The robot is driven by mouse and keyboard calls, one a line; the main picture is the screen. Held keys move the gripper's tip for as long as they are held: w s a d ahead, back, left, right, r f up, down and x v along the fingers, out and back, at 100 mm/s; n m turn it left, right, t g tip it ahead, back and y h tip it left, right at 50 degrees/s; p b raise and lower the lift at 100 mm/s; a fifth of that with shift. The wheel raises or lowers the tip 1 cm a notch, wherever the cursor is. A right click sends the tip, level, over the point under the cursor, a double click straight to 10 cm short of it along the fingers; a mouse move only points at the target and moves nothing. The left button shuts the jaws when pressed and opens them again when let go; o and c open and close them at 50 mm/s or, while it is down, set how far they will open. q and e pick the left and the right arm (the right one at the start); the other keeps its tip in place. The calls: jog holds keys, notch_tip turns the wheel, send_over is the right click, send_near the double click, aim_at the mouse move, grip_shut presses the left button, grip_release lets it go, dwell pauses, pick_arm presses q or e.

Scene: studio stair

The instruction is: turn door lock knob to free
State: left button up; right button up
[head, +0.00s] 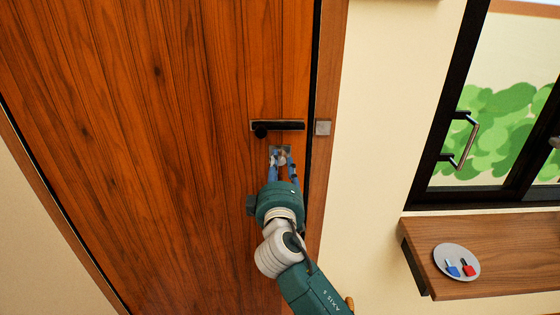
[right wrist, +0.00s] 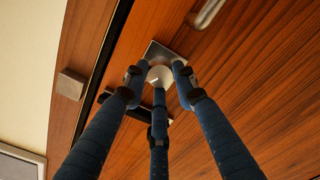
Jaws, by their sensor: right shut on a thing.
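The door lock knob (right wrist: 159,73) is a small pale round knob on a square metal plate (right wrist: 165,51), set in the wooden door (head: 160,130). In the head view the plate (head: 280,149) shows just below the dark lever handle (head: 283,125). My right gripper (head: 283,164) has blue fingers and reaches up to the knob from below. In the right wrist view its three fingers (right wrist: 158,79) are closed around the knob, which they partly hide. I cannot tell the knob's exact turn angle. My left gripper is not in view.
A square metal piece (head: 322,127) sits on the door frame right of the lever. At the right, a wooden shelf (head: 500,280) holds a round plate (head: 457,250) with small blue and red items, below a dark-framed window. The door's left part is clear.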

jog(key=n+p, duration=0.3)
jog(key=n, duration=0.3)
jog(key=shift+f, duration=0.1)
dwell(0.4)
jog(key=o, duration=1.2)
jog(key=shift+c, duration=0.2)
jog(key=shift+s, duration=0.2)
jog(key=s, duration=1.1)
jog(key=shift+s, duration=0.25)
